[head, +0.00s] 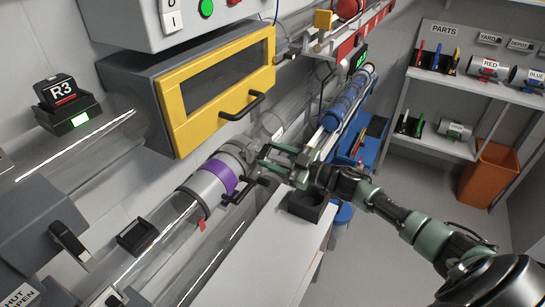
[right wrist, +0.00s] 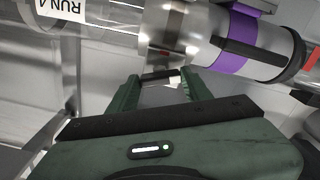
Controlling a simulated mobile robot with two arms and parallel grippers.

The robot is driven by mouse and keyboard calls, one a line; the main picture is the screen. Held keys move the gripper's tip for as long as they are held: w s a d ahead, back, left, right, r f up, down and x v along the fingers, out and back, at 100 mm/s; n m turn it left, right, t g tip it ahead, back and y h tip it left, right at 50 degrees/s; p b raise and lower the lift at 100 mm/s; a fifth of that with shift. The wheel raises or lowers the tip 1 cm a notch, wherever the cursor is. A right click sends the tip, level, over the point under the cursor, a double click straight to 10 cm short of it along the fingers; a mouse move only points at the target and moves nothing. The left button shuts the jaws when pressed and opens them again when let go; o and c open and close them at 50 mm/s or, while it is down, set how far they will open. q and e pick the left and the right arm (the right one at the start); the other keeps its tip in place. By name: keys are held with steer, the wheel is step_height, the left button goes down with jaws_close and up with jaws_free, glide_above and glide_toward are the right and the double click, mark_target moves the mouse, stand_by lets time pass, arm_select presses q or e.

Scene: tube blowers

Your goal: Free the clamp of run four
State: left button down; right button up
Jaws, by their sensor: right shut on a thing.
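Run four is a clear tube on the wall with a RUN 4 label (right wrist: 58,8), upside down in the right wrist view. A metal clamp band (right wrist: 165,42) circles it; in the head view it sits beside a purple ring (head: 219,174). The purple ring also shows in the right wrist view (right wrist: 236,45). My right gripper (head: 266,160) reaches in from the right. In the right wrist view its green fingers (right wrist: 160,80) are shut on a small dark clamp handle (right wrist: 160,74) below the band. The handle's ends are partly hidden by the fingers. My left gripper is out of view.
A yellow-framed cabinet door (head: 222,88) with a black handle hangs just above the clamp. A white bench (head: 262,262) with a dark open box (head: 306,205) stands below my right gripper. A parts shelf (head: 455,90) and orange bin (head: 490,172) are at right; the floor between is clear.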

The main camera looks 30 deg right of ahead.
steer(key=n+b, duration=0.2)
steer(key=n, duration=0.4)
steer(key=shift+n, duration=0.3)
steer(key=shift+n+b, duration=1.65)
steer(key=shift+n, duration=1.95)
steer(key=o, duration=1.4)
steer(key=shift+c, duration=0.2)
